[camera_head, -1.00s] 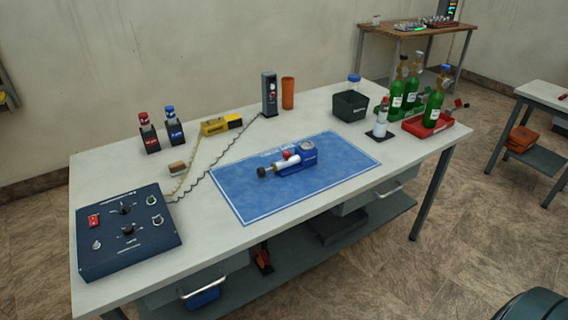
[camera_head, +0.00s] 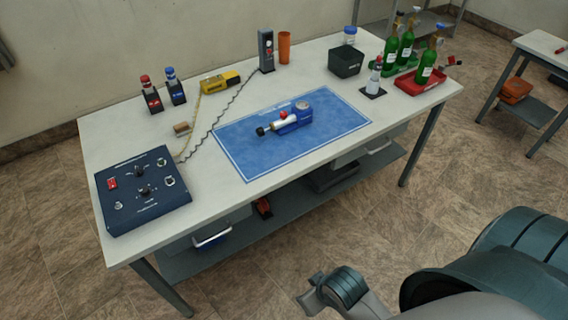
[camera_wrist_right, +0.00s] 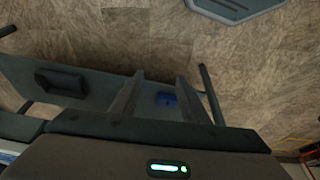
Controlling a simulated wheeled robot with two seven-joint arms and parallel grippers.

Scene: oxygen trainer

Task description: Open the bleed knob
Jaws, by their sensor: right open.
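A small device lies on the blue mat (camera_head: 330,140) on the workbench. It has a white cylinder (camera_head: 283,124), a black knob (camera_head: 261,131) at its left end, a red knob (camera_head: 283,115) on top, and a blue body with a round gauge (camera_head: 303,105) at its right. Which knob is the bleed knob cannot be told at this size. My right arm shows at the lower right, well apart from the device. In the right wrist view my right gripper (camera_wrist_right: 160,78) is open and empty, facing the floor and lower shelf. My left gripper is not in view.
A dark blue control box (camera_head: 143,190) stands at the bench's left. A yellow meter (camera_head: 220,83), black bin (camera_head: 346,61) and red tray (camera_head: 420,83) with green bottles (camera_head: 426,68) stand farther back. The mat is clear around the device.

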